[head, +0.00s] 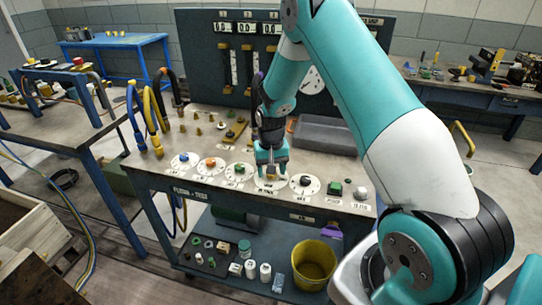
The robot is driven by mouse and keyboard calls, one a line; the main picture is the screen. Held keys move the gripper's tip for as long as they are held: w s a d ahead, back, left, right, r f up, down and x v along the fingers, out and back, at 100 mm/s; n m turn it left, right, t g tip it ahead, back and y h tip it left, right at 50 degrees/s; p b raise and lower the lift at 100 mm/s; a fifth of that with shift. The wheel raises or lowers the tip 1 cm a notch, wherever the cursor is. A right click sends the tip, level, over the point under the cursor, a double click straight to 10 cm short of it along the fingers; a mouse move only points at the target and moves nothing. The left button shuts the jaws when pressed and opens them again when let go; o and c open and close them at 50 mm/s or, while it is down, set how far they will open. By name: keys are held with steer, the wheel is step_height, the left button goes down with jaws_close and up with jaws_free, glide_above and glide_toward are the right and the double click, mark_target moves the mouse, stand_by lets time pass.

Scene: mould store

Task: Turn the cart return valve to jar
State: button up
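A flush-and-test cart (150,178) stands in the middle with a row of round white dials along its front edge. The dials carry a blue knob (184,157), an orange knob (210,162), a green knob (239,169) and a black knob (305,181). My gripper (271,175) points down over another dial (258,184) between the green and black ones. My fingers hide most of that dial's knob, and I cannot tell whether they touch it. The labels are too small to read, so I cannot tell which valve is the return one.
Yellow, blue and dark hoses (155,110) rise at the cart's left. A grey tray (325,134) lies behind my gripper, with a gauge panel (205,55) at the back. A yellow bucket (314,264) and small containers stand on the lower shelf. Floor is open at right.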

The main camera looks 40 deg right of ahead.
step_height(320, 180, up, 17)
steer(key=b, duration=0.2)
steer(key=shift+a, duration=0.15)
stand_by(0.4)
steer(key=s+a+r+n+y, duration=0.2)
steer(key=s+a+r+n, duration=0.35)
steer(key=s+a, duration=0.55)
steer(key=s+a+r+n+y, duration=0.2)
steer(key=s+a+n, duration=0.5)
steer(key=s+a, duration=0.6)
steer(key=s, duration=0.4)
steer(key=shift+r, duration=0.25)
